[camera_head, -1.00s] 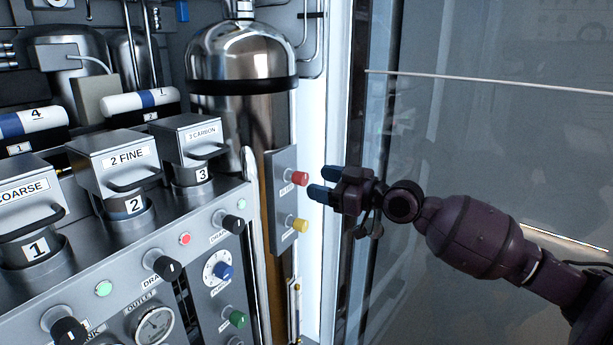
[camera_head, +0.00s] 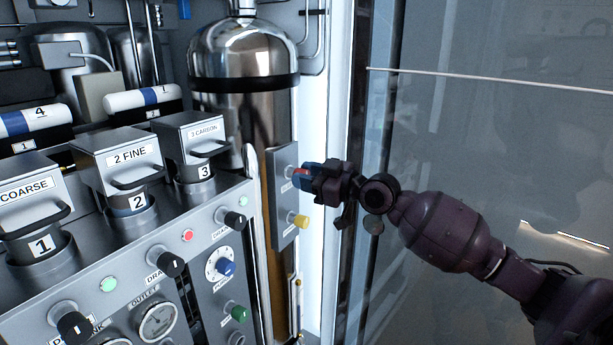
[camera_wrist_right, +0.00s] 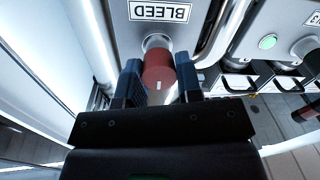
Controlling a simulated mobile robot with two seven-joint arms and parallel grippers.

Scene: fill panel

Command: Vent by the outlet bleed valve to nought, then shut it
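The red bleed knob (camera_head: 301,172) sticks out from a grey upright panel (camera_head: 283,205) in front of the steel cylinder. In the right wrist view the red knob (camera_wrist_right: 159,70) sits on its stem below a "BLEED" label (camera_wrist_right: 160,12), upside down there. My right gripper (camera_head: 305,175) has one blue finger on each side of the knob. In the wrist view the fingers (camera_wrist_right: 159,82) fill both sides of it with no clear gap, so it looks shut on the knob. The outlet gauge (camera_head: 157,321) shows at the lower left; its reading is too small to tell. My left gripper is not in view.
A yellow knob (camera_head: 300,221) stands just below on the same panel. The console at left carries black drain knobs (camera_head: 171,264), a blue knob (camera_head: 225,267) and a green knob (camera_head: 238,313). A clear pane (camera_head: 480,150) spans the right side behind my right arm.

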